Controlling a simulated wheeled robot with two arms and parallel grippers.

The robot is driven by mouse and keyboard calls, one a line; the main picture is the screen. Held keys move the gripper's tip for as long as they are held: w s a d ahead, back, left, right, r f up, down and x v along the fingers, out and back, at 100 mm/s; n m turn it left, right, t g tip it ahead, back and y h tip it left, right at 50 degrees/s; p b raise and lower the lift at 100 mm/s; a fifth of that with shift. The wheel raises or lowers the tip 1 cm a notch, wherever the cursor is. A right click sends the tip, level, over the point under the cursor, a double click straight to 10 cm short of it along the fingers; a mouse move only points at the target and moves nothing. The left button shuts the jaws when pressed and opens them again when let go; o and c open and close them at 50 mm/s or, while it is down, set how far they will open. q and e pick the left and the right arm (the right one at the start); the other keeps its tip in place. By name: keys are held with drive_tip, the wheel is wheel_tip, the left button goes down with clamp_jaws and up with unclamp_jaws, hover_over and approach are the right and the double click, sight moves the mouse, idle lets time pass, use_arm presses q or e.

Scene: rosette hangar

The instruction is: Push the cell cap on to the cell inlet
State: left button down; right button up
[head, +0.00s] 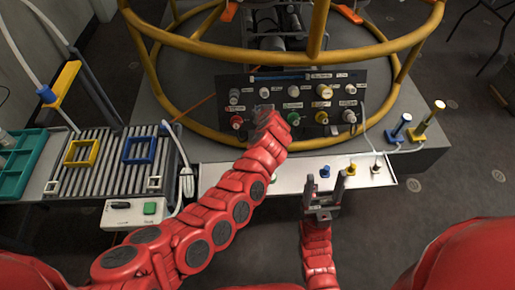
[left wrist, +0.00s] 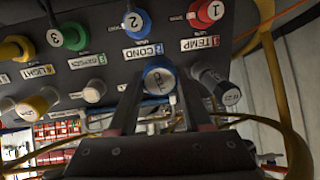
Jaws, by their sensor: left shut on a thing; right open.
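The dark instrument panel (head: 360,78) carries two rows of round fittings. My left gripper (head: 266,110) is at the panel's left part, its arm hiding part of the lower row. In the left wrist view, my left gripper (left wrist: 158,98) is shut on a round blue cap with pale lettering, the cell cap (left wrist: 158,78), in front of the panel. A white fitting in the upper row (head: 264,92), where the cell inlet seems to be, shows just beyond the gripper. Whether cap and inlet touch is hidden. My right gripper (head: 325,183) is open and empty above the front ledge.
Red (left wrist: 205,12), blue (left wrist: 135,20) and green (left wrist: 75,36) fittings sit close to the cap. Yellow hoops (head: 150,75) surround the panel. Small blue (head: 325,171) and yellow (head: 351,169) pieces stand on the white ledge (head: 215,176). A ribbed rack (head: 110,165) stands left.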

sight(265, 93)
use_arm(q)
drive_tip(key=shift+m+t+h, duration=0.5)
drive_tip(key=shift+m+h, duration=0.1)
drive_tip(key=shift+m, duration=0.2)
drive_tip(key=shift+w+d+r, duration=0.15)
drive_tip(key=shift+w+d, duration=0.25)
drive_tip(key=shift+w, duration=0.55)
drive_tip(key=shift+w+d+r, duration=0.2)
drive_tip(key=shift+w+d, duration=0.25)
drive_tip(key=shift+w, duration=0.5)
drive_tip(key=shift+w+d+r, duration=0.15)
drive_tip(key=shift+w+d, duration=0.25)
drive_tip(key=shift+w, duration=0.55)
drive_tip(key=shift+w+a, duration=0.15)
drive_tip(key=shift+w, duration=0.45)
drive_tip(key=shift+b, duration=0.45)
drive_tip(key=shift+w+f+b, duration=0.2)
drive_tip(key=shift+w+b, duration=0.15)
drive_tip(key=shift+b, duration=0.35)
drive_tip(key=shift+b, duration=0.3)
